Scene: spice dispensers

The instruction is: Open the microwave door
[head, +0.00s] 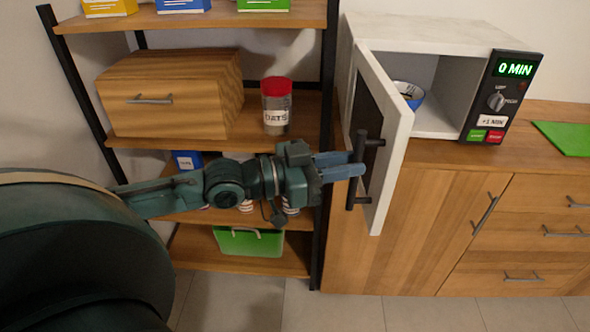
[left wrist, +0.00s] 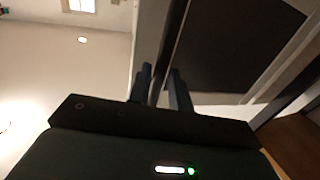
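The white microwave (head: 430,40) stands on the wooden counter, its door (head: 390,130) swung wide open toward me on the left side. The door's dark vertical bar handle (head: 357,190) is on its outer face. My left gripper (head: 350,166) is at the handle, with one finger on each side of the bar. In the left wrist view the handle (left wrist: 172,45) runs between the fingers of my left gripper (left wrist: 160,75), which look closed on it. My right gripper is not in view.
A blue-and-white bowl (head: 408,94) is inside the microwave. A shelf rack left of it holds a red-lidded oats jar (head: 276,108), a wooden drawer box (head: 170,95) and a green bin (head: 248,242). A green mat (head: 568,137) lies on the right counter.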

